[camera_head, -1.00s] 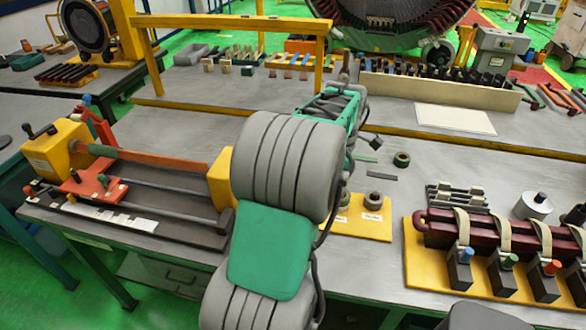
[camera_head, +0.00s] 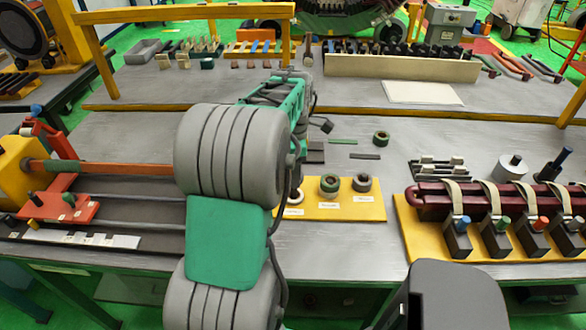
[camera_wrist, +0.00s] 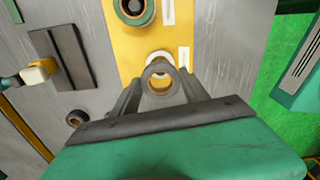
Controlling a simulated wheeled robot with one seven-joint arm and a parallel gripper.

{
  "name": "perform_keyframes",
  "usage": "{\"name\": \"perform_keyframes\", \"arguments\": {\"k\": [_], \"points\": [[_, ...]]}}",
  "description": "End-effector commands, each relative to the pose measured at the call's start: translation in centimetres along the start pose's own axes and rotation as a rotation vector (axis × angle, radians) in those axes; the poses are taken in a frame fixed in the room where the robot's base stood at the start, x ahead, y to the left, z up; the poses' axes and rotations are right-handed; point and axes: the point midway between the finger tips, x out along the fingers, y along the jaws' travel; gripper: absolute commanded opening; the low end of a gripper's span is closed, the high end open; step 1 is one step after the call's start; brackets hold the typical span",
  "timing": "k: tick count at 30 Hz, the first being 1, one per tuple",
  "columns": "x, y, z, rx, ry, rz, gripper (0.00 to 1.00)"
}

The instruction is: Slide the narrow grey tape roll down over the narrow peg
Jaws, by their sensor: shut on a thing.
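My gripper (camera_wrist: 157,88) is shut on a small narrow grey tape roll (camera_wrist: 148,75) with a brown core, its hole facing the wrist camera. The roll is over the end of the yellow board (camera_wrist: 131,58). A white round piece (camera_wrist: 158,56) on the board shows just beyond the roll's rim and is partly hidden by it. I cannot tell whether the roll is around the narrow peg. In the head view, my arm hides most of the gripper and the left end of the board (camera_head: 310,214).
A green roll (camera_head: 329,185) and a grey roll (camera_head: 362,183) sit on the board with labels beside them. Another green roll (camera_head: 381,138) lies loose behind. The wrist view shows a dark roll (camera_wrist: 75,118) and dark block (camera_wrist: 60,58). A coil rack (camera_head: 490,200) stands right.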

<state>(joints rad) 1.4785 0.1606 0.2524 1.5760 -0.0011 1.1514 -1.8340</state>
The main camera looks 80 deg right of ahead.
Motion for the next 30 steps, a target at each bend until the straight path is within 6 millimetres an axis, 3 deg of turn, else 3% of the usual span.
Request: {"name": "perform_keyframes", "arguments": {"k": [15, 25, 26, 30], "points": [[4.2, 0.0, -0.2, -0.003, 0.000, 0.000, 0.14], [4.5, 0.0, -0.1, -0.003, 0.000, -0.001, 0.14], [4.5, 0.0, -0.1, -0.003, 0.000, -0.001, 0.54], [4.5, 0.0, -0.1, -0.003, 0.000, 0.000, 0.65]]}}
